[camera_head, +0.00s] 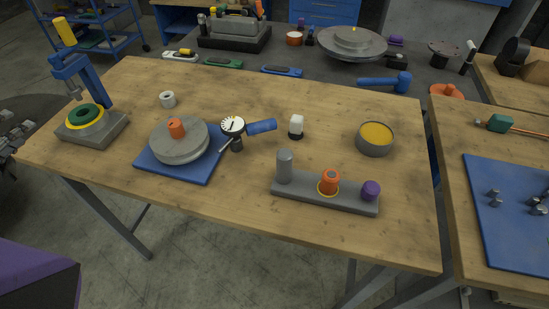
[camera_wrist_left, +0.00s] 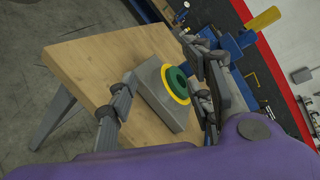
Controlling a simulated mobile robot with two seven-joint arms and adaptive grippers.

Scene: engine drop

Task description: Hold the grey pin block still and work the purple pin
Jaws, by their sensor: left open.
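The grey pin block (camera_head: 325,195) lies flat near the front right edge of the wooden table in the head view. The short purple pin (camera_head: 371,189) stands upright at its right end. My left gripper (camera_head: 20,128) is at the left picture edge, partly cut off, far from the block. In the left wrist view its fingers (camera_wrist_left: 160,68) are apart and empty. My right gripper is not in view.
A grey fixture (camera_head: 92,128) with green and yellow rings stands at the table's left end, near my left gripper. A blue plate (camera_head: 155,167) with a grey disc, a dial gauge (camera_head: 233,126), a white-topped piece (camera_head: 296,122) and a yellow-filled tin (camera_head: 375,140) surround the block.

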